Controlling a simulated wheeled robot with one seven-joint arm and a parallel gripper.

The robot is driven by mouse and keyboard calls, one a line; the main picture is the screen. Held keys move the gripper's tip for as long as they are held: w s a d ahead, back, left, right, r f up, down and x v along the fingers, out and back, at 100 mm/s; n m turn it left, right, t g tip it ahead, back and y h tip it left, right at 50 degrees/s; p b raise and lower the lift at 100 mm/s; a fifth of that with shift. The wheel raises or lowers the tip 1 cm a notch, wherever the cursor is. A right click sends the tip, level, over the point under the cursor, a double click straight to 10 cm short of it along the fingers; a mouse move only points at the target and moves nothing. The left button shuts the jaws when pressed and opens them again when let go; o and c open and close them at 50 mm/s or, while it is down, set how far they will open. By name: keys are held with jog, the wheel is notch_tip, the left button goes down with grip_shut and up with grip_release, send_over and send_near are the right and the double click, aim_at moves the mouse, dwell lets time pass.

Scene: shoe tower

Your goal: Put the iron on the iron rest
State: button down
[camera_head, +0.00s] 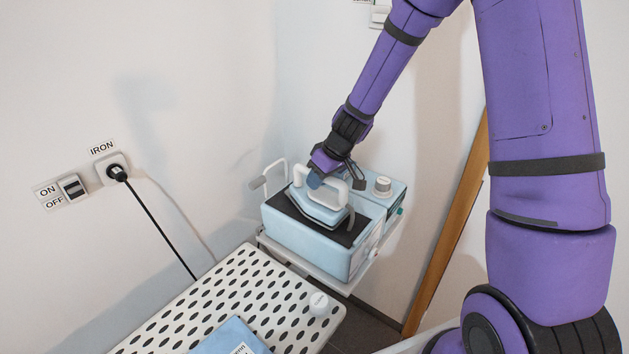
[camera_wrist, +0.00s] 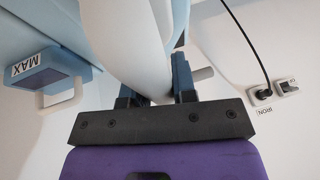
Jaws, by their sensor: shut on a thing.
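The iron (camera_head: 318,213), pale blue with a white handle, is over the dark top of the iron rest, a light-blue station (camera_head: 300,242). Its sole looks roughly level with the dark pad; I cannot tell whether it touches. My gripper (camera_head: 322,176) comes down from above and is shut on the iron's handle. In the wrist view the white handle (camera_wrist: 140,55) passes between the two dark fingers of the gripper (camera_wrist: 156,88). The iron hides part of the rest's dark top.
A perforated white ironing board (camera_head: 215,295) is in front, with folded blue cloth (camera_head: 232,338) and a white knob (camera_head: 319,303). A wall switch (camera_head: 71,187) and plugged socket (camera_head: 114,168) are at left. A white loop (camera_head: 270,175) stands by the rest's left side.

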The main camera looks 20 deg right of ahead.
jog(key=shift+f, duration=0.65)
jog(key=shift+f, duration=0.15)
jog(key=c, duration=0.9)
grip_release()
jog(key=v, duration=1.2)
jog(key=s+r+m+h, duration=0.2)
jog(key=s+r, duration=1)
jog(key=r, duration=0.1)
jog(key=s+r+m+t, duration=0.1)
jog(key=s, duration=0.4)
jog(key=s+d+r+m+h, duration=0.1)
jog(key=s+r, duration=0.1)
jog(key=s, duration=0.4)
jog(key=s+d+r+m+t+h, duration=0.1)
jog(key=s+r+m, duration=0.1)
jog(key=s, duration=0.3)
jog(key=shift+s+d+r+t, duration=0.25)
jog(key=shift+t, duration=0.05)
